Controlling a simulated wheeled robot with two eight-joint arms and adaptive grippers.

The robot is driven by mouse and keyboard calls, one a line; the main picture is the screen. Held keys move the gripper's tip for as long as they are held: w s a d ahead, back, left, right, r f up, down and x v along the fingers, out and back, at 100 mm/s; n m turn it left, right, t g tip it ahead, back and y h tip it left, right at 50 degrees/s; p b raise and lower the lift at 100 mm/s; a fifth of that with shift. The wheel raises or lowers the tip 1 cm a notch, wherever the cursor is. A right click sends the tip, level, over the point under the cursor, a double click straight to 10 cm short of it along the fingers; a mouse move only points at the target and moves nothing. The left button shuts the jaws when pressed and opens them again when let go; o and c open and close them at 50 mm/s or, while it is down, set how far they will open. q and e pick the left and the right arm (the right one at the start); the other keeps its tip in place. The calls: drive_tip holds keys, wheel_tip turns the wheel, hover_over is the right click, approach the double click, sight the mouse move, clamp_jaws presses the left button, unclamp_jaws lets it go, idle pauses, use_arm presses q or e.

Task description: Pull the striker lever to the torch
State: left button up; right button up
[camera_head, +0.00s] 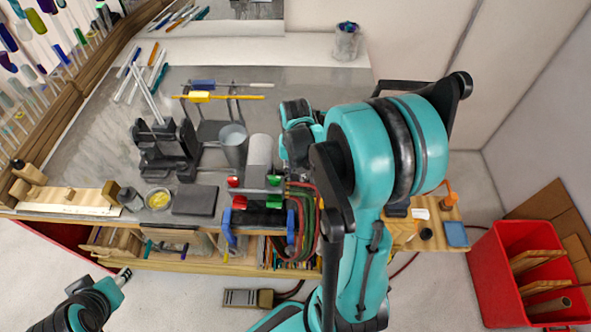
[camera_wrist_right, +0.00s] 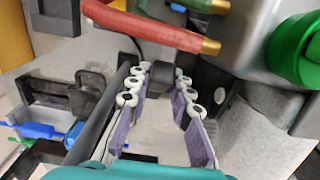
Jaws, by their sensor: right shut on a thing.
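The torch (camera_head: 259,152) is a grey cylinder on the bench front with red and green knobs below it. Its grey body (camera_wrist_right: 245,38), hose ends and green knob fill the upper right of the right wrist view. My right gripper (camera_wrist_right: 163,76) is beside the torch, shut on a dark piece between its fingertips that appears to be the striker lever; the fingers hide most of it. In the head view my right gripper (camera_head: 298,150) is just right of the torch, partly hidden by my arm. My left arm shows at the lower left; its jaw state is unclear.
Red and green hoses (camera_head: 305,215) hang close below my right gripper. A grey cup (camera_head: 233,145) and a black roller stand (camera_head: 165,145) are left of the torch. A yellow-handled tool (camera_head: 200,97) lies behind. A red bin (camera_head: 495,275) stands at the right.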

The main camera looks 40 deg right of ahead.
drive_tip(key=shift+s+a+f+b, duration=0.25)
drive_tip(key=shift+s+f+b, duration=0.05)
drive_tip(key=shift+f+b, duration=0.2)
drive_tip(key=shift+s+a+f+b, duration=0.25)
drive_tip(key=shift+s+f+b, duration=0.1)
drive_tip(key=shift+f, duration=0.15)
drive_tip(key=o, duration=2)
drive_tip(key=shift+c, duration=0.2)
drive_tip(key=shift+d, duration=0.1)
drive_tip(key=shift+r, duration=0.1)
wheel_tip(320, 180, up, 8)
drive_tip(key=s+a+p, duration=0.1)
drive_tip(key=p, duration=0.5)
drive_tip(key=shift+s+a, duration=0.2)
drive_tip(key=shift+a, duration=0.05)
drive_tip(key=shift+p, duration=0.3)
